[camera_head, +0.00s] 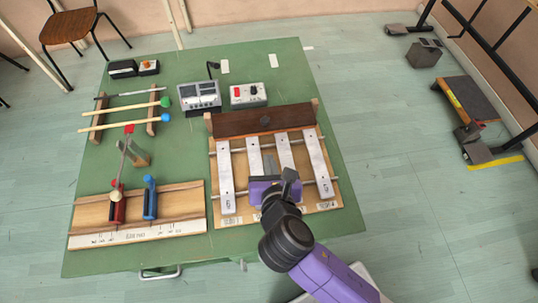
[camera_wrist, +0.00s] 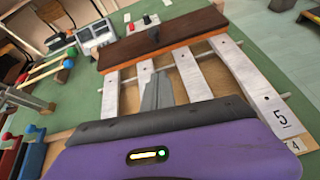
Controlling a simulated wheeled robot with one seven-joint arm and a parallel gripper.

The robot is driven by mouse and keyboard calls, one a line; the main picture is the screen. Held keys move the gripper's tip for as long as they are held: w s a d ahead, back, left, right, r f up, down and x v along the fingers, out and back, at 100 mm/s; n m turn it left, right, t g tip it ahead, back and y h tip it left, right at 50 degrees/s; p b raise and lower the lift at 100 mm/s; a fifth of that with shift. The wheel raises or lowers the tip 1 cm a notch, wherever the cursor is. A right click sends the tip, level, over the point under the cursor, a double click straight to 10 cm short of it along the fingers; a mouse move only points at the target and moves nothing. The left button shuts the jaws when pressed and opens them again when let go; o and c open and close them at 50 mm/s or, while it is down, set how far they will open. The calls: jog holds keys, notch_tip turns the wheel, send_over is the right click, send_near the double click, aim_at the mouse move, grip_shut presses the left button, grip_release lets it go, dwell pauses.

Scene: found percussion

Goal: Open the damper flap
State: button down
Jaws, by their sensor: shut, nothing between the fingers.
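The damper flap (camera_head: 235,124) is a dark brown wooden board along the back of the bar instrument, above the far ends of the silver bars (camera_head: 225,175). A small dark knob (camera_head: 265,121) sits near the middle of its face. The flap (camera_wrist: 190,26) and its knob (camera_wrist: 153,35) also show in the wrist view. My gripper (camera_head: 269,160) is above the middle bars, in front of the flap and apart from the knob. Its grey fingers (camera_wrist: 157,88) are shut and empty, pointing toward the flap. My gripper hides part of the bars.
Wooden end posts (camera_head: 316,104) flank the flap. Behind stand a grey display box (camera_head: 200,96) and a box with red and black controls (camera_head: 248,95). Left are mallets on a rack (camera_head: 125,110) and a wooden board with red and blue handles (camera_head: 150,198). The green table's right strip is clear.

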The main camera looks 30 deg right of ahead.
aim_at(264, 127)
jog(key=x, duration=0.7)
jog(key=shift+w+d+r+p, duration=0.15)
jog(key=shift+w+r+p, duration=0.05)
jog(key=shift+w+r, duration=0.25)
jog(key=shift+w+d+r+p, duration=0.15)
jog(key=shift+w+d+r, duration=0.05)
jog(key=shift+w+r, duration=0.2)
jog(key=shift+w+d+r, duration=0.3)
jog(key=shift+w+r, duration=0.15)
jog(key=shift+r, duration=0.1)
